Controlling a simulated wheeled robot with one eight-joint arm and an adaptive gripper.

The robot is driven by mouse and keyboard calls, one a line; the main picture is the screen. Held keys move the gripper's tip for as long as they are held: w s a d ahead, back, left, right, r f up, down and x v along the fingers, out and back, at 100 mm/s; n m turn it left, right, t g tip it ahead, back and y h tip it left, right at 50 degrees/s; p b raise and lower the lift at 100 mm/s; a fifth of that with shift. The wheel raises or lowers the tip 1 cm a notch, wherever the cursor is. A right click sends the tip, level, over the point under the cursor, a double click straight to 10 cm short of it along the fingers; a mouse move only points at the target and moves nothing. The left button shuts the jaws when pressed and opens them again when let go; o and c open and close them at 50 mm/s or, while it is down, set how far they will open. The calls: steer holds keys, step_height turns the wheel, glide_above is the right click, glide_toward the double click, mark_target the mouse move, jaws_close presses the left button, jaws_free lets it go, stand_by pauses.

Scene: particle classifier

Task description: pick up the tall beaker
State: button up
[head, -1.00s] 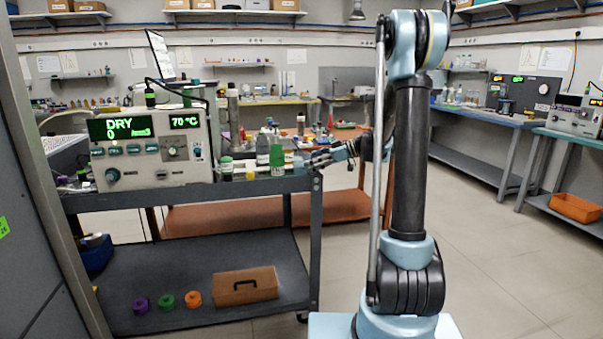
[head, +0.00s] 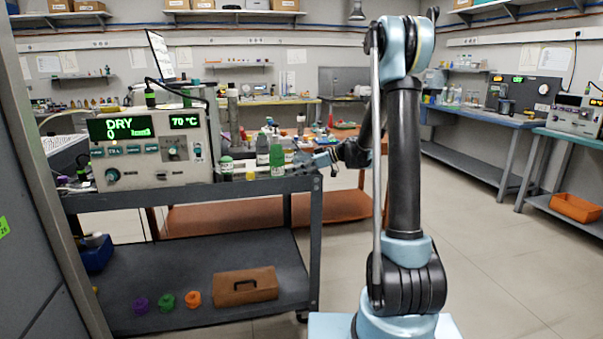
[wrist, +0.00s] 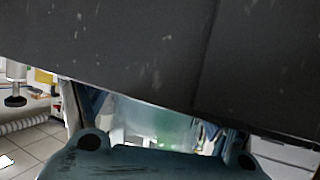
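My gripper (head: 308,159) is at the right end of the cart's top, just right of the bottles, and is small and partly blurred in the head view. In the wrist view, its two fingers stand apart on either side of a pale green, see-through shape (wrist: 160,122). This may be the tall beaker, but only part of it shows and I cannot tell whether the fingers touch it. A large dark surface covers the upper part of that view. I cannot clearly pick out the beaker in the head view.
A green bottle (head: 277,160) and a grey bottle (head: 262,150) stand close left of my gripper on the cart (head: 255,187). The instrument (head: 150,147) reading DRY and 70 °C fills the cart's left. Open floor (head: 480,240) lies to the right.

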steer(key=c, duration=1.3)
steer(key=shift+r, duration=0.15)
